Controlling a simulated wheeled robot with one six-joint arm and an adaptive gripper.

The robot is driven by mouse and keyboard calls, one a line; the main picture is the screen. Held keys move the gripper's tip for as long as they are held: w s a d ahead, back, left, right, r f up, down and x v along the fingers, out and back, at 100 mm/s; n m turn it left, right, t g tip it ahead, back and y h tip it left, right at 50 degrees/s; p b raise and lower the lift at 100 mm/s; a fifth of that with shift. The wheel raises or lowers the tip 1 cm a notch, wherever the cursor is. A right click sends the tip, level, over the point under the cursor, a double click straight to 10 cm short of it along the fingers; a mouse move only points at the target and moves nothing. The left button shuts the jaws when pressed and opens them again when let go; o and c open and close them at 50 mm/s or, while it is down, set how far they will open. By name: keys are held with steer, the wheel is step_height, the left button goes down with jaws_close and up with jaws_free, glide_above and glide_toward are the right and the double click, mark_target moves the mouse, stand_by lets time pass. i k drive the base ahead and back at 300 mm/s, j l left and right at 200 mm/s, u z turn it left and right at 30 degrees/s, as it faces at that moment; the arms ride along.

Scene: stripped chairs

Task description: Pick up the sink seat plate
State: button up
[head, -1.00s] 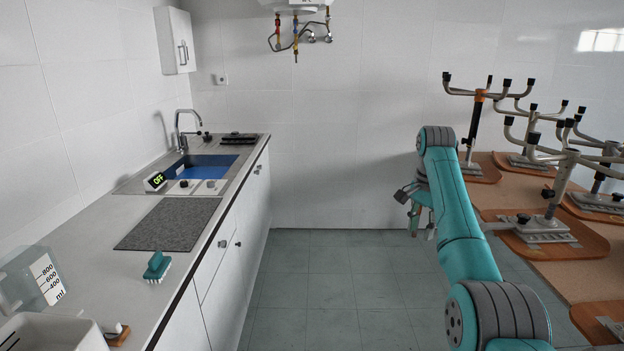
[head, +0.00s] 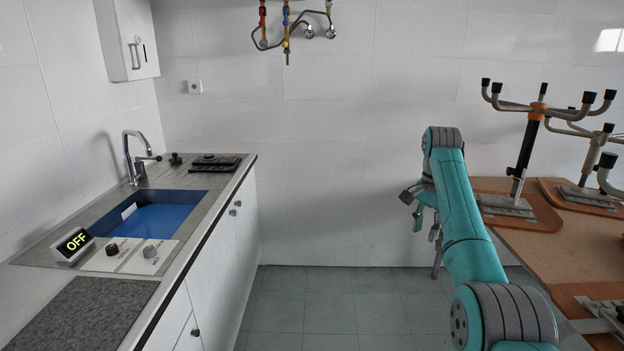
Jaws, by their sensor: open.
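A blue plate-like piece (head: 165,220) fills much of the sink basin in the counter at the left; it looks like the sink seat plate. A pale oblong slot shows near its left side. The basin walls hide its edges in part, and I cannot tell how deep it lies. My gripper (head: 418,214) is open and empty at the end of my teal arm, right of centre. It is well apart from the sink, across the floor gap and in front of the back wall.
A chrome tap (head: 132,160) stands behind the sink. A grey mat (head: 85,315) lies nearer. Upturned chair frames (head: 535,130) crowd the wooden table (head: 535,245) at right. The floor (head: 330,300) between is clear.

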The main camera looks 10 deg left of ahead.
mark_target(208, 162)
steer(key=i, duration=1.75)
steer(key=i+l+u, duration=0.15)
steer(key=i+u, duration=0.35)
steer(key=i, duration=0.15)
steer(key=i+l+u, duration=0.45)
steer(key=i, duration=0.2)
steer(key=i+l+u, duration=1)
steer(key=l, duration=0.45)
steer(key=k+j, duration=0.05)
